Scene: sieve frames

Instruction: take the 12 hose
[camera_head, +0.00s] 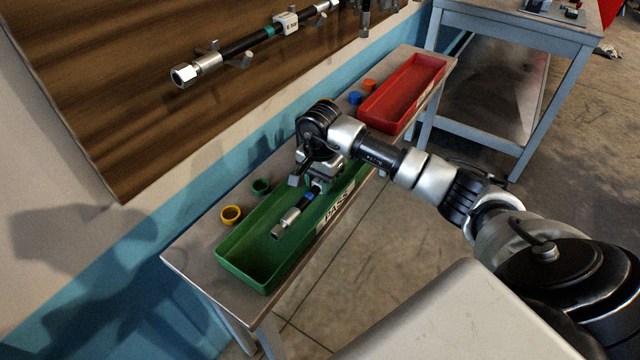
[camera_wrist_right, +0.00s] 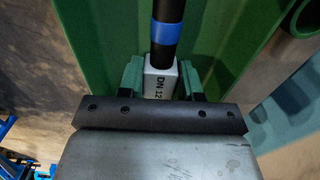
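The 12 hose is black with a blue band, a metal end fitting (camera_head: 286,223) and a white tag reading DN 12 (camera_wrist_right: 160,84). It is at the green tray (camera_head: 243,274) marked PASS, its metal end over the tray; I cannot tell whether it touches the tray floor. My right gripper (camera_head: 318,184) is over the tray. In the right wrist view its fingers (camera_wrist_right: 161,80) close on both sides of the tag. The hose's far part is hidden behind the gripper and arm. My left gripper is not in view.
A red tray (camera_head: 405,93) stands farther along the narrow bench (camera_head: 196,246). Yellow (camera_head: 230,214), green (camera_head: 261,186), blue (camera_head: 355,98) and red (camera_head: 369,85) rings lie beside the trays. Another hose with a teal band (camera_head: 243,43) hangs on the wooden board (camera_head: 110,90).

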